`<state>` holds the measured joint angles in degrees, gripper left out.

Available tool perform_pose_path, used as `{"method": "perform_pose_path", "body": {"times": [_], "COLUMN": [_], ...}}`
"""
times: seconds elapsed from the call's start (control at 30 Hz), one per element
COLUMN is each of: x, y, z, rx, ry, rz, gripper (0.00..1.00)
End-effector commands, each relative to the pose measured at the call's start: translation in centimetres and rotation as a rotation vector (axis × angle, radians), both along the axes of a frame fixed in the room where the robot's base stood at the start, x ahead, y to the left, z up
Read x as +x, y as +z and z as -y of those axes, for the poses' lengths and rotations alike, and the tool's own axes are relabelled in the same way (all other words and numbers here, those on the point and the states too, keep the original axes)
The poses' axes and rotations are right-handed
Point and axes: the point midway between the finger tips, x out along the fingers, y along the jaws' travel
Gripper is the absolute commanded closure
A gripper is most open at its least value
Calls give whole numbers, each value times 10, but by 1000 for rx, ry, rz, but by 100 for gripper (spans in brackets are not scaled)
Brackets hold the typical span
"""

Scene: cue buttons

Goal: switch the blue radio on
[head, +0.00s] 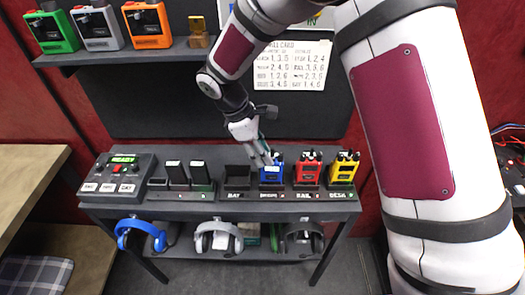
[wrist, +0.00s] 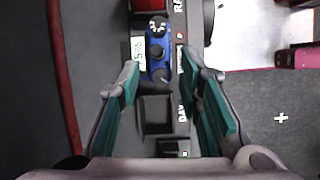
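The blue radio (head: 271,172) stands in a dark dock on the table, left of the red and yellow radios. In the wrist view the blue radio (wrist: 158,50) shows from above, with dark knobs, a white-marked dial at its far end and a pale green display on its left side. My gripper (head: 270,160) is over the blue radio's left part in the head view. In the wrist view my gripper (wrist: 162,72) has its two green-padded fingers spread apart, one on each side of the radio's near end. Nothing is held. Whether a fingertip touches the radio cannot be told.
The red radio (head: 308,170) and yellow radio (head: 343,172) stand close on the right. An empty dock (head: 237,177) is on the left, beside dark chargers and a button box (head: 118,177). Headphones (head: 141,234) hang below. A card (head: 292,66) and shelf (head: 130,52) with radios are behind.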

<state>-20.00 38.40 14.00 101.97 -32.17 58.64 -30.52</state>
Motion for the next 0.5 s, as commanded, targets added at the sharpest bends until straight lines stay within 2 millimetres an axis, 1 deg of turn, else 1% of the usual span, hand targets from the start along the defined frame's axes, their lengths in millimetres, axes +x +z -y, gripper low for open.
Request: {"method": "perform_pose_path", "body": {"times": [0.13, 0.23, 0.37, 0.5], "x": [0, 1, 2, 2], "y": [3, 12, 33, 61], "z": [-1, -6, -14, -26], "rx": [1, 2, 2, 3], "ry": [0, 1, 1, 2], "rz": [1, 2, 5, 5], "gripper": [68, 68, 68, 68]}}
